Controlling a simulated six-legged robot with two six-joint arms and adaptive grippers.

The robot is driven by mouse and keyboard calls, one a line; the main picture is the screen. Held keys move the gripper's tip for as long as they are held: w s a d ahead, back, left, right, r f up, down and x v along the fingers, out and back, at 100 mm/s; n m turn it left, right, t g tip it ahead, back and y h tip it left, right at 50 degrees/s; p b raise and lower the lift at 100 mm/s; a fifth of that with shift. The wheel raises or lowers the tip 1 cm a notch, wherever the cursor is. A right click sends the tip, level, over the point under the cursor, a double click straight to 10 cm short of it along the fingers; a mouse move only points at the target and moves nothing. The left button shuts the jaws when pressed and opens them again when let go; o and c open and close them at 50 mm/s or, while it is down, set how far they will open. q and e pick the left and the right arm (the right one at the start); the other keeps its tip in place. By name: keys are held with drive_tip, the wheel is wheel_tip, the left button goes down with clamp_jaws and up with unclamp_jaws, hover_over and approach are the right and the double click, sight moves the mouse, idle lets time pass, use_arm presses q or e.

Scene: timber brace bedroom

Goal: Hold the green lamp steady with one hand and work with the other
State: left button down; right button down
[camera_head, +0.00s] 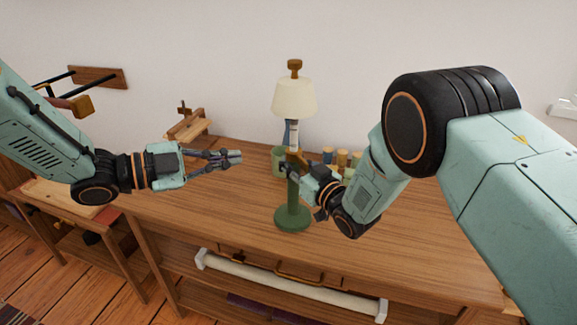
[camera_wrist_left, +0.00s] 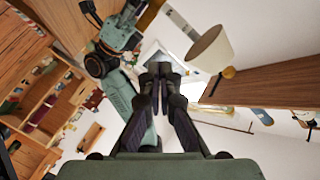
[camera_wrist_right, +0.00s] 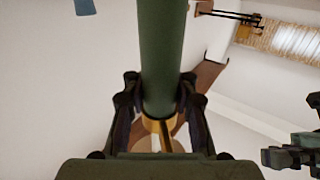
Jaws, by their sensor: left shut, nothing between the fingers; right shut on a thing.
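The green lamp (camera_head: 293,217) stands upright on the wooden desk, with a round green base, a green stem and a cream shade (camera_head: 295,97). My right gripper (camera_head: 289,168) is shut on the lamp's stem below the shade. In the right wrist view the green stem (camera_wrist_right: 161,60) runs between the fingers of that gripper (camera_wrist_right: 158,110). My left gripper (camera_head: 240,157) is shut and empty, above the desk to the left of the lamp. In the left wrist view its fingertips (camera_wrist_left: 160,72) are together, and the lamp shade (camera_wrist_left: 210,50) shows beyond them.
The wooden desk (camera_head: 215,222) has free room left of the lamp. A green cup (camera_head: 278,162) and several small cylinders (camera_head: 342,158) stand behind the lamp. A wooden stand (camera_head: 187,125) sits at the back left.

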use_arm(q)
wheel_tip(320, 180, down, 2)
drive_tip(key=f+m+g+y, duration=0.1)
drive_tip(key=m, duration=0.8)
approach(303, 166)
drive_tip(key=x, duration=0.5)
drive_tip(key=shift+w+d+f, duration=0.2)
drive_tip(key=shift+f, duration=0.05)
drive_tip(key=shift+w+d, duration=0.2)
drive_tip(key=shift+d, duration=0.2)
drive_tip(key=shift+d+n+y, duration=0.3)
drive_tip(key=shift+d+n, duration=0.2)
drive_tip(key=shift+d, duration=0.2)
drive_tip(key=shift+d+r+n+t+y, duration=0.15)
drive_tip(key=shift+n+t+y, duration=0.1)
drive_tip(key=shift+n+t, duration=0.2)
drive_tip(key=shift+d+f+n+t+y, duration=0.15)
drive_tip(key=shift+n+t+y, duration=0.15)
drive_tip(key=shift+t, duration=0.25)
drive_tip(key=shift+a+n+t+y, duration=0.15)
drive_tip(key=shift+n+t+y, duration=0.2)
drive_tip(key=shift+n+t, duration=0.15)
